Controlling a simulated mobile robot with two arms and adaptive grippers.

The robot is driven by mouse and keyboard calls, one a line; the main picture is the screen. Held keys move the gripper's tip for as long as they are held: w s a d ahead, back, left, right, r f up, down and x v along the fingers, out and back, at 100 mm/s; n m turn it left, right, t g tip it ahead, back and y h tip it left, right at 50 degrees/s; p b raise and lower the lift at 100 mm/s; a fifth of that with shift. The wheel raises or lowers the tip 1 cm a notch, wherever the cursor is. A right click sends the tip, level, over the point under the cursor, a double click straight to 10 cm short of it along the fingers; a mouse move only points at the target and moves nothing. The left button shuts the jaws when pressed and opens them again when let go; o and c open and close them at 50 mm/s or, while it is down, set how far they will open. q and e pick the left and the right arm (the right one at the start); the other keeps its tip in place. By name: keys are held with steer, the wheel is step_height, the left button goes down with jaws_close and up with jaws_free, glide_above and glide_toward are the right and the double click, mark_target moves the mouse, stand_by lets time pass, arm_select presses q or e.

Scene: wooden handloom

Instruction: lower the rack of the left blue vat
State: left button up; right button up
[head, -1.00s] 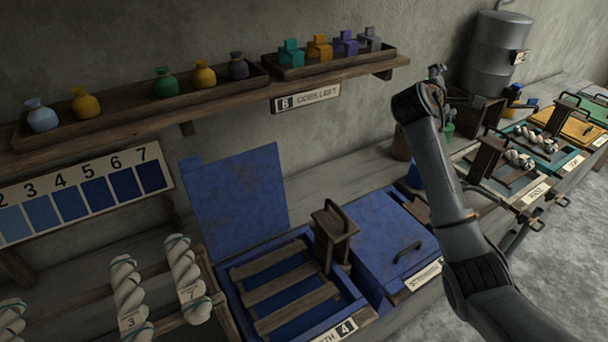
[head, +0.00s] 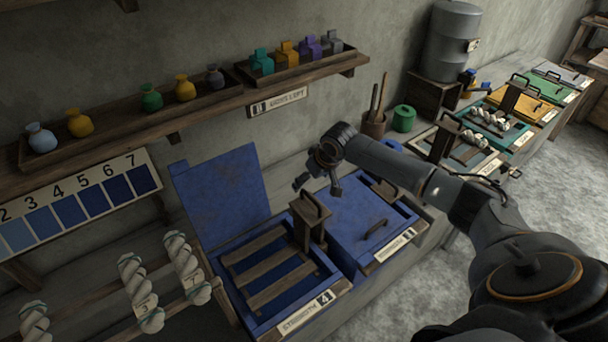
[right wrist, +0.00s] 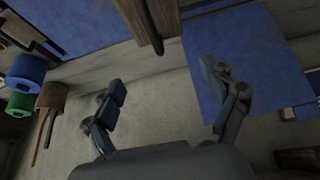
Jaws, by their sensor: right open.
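The left blue vat (head: 328,292) has its blue lid (head: 222,195) standing open against the wall. Its rack of wooden slats (head: 262,270) shows inside the vat. A wooden post with a dark loop handle (head: 311,207) stands at the vat's right side; the post also shows at the top of the right wrist view (right wrist: 140,22). My right gripper (head: 318,186) is open and empty, above and behind the post, apart from it in the picture. In the right wrist view its two fingers (right wrist: 163,92) are spread, with the blue lid at the right. My left gripper is out of view.
A closed blue vat (head: 350,222) with a handle stands right of the open one. White skeins (head: 140,290) hang at the left. The shelf (head: 215,110) with jars runs above. A pot with sticks (head: 374,124) and a green can (head: 404,118) stand behind my right arm.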

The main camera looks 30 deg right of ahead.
mark_target(311, 197)
step_height(311, 197, down, 4)
steer(key=shift+f+b, duration=0.1)
steer(key=shift+b, duration=1.1)
step_height(311, 197, down, 4)
steer(key=b, duration=0.4)
steer(key=shift+f+b, duration=0.1)
steer(key=shift+b, duration=0.3)
steer(key=shift+w+r+p, duration=0.1)
steer(key=shift+r+p, duration=0.4)
steer(key=shift+p, duration=0.05)
steer(key=shift+f, duration=0.2)
steer(key=shift+f, duration=0.2)
